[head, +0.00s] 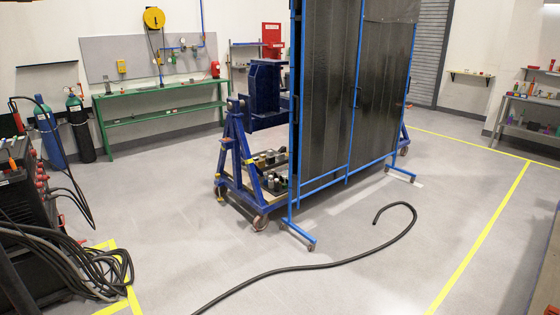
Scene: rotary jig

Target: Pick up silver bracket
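I cannot make out a silver bracket in the head view. Small dark and tan items (268,160), too small to identify, sit low on the blue rotary jig (236,150). A dark welding screen (328,90) in a blue wheeled frame hides much of the jig. Neither of my grippers is in view.
A black hose (330,264) curves across the open floor. Yellow lines (480,238) mark the floor. A green bench (160,116) stands at the back left, with gas cylinders (80,128) beside it. Cables (75,262) lie at the lower left. Shelves (530,115) stand at the right.

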